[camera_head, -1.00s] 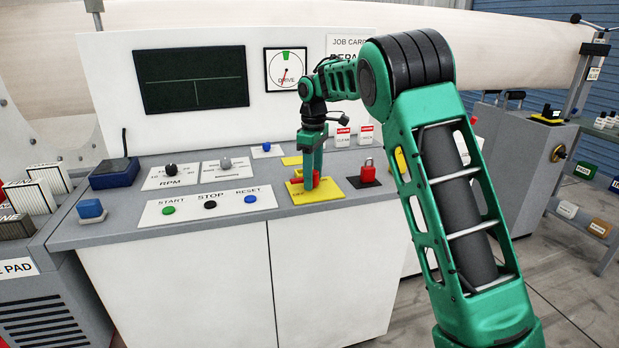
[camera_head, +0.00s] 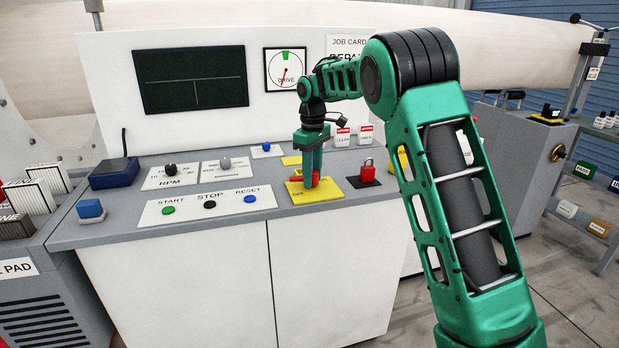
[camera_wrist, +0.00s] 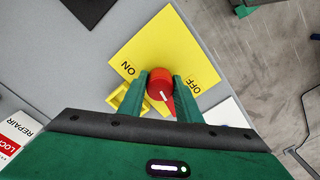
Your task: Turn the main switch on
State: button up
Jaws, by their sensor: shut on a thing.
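The main switch is a red rotary knob (camera_wrist: 160,84) on a yellow plate (camera_wrist: 150,47) marked ON and OFF. In the wrist view ON is at the knob's left and OFF at its right. A short white line on the knob slants toward the lower right, and a red tapered part shows below it. My gripper (camera_wrist: 161,88) is shut on the knob, one green finger on each side. In the head view my gripper (camera_head: 312,180) points down onto the yellow plate (camera_head: 332,194), and the fingers hide part of the red knob.
A red padlock (camera_head: 367,170) stands on a black square right of the plate. START, STOP and RESET buttons (camera_head: 210,204) lie to the left on the desk. A yellow frame-like piece (camera_wrist: 127,100) is beside my left finger in the wrist view.

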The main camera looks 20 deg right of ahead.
jog(key=m, duration=0.3)
jog(key=shift+w+d+r+m, duration=0.1)
jog(key=shift+m, duration=0.3)
jog(key=m, duration=0.4)
jog(key=shift+m, duration=0.3)
jog(key=m, duration=0.4)
jog(key=shift+m, duration=1.7)
jog(key=shift+o, duration=0.2)
jog(key=shift+m, duration=0.3)
jog(key=o, duration=1)
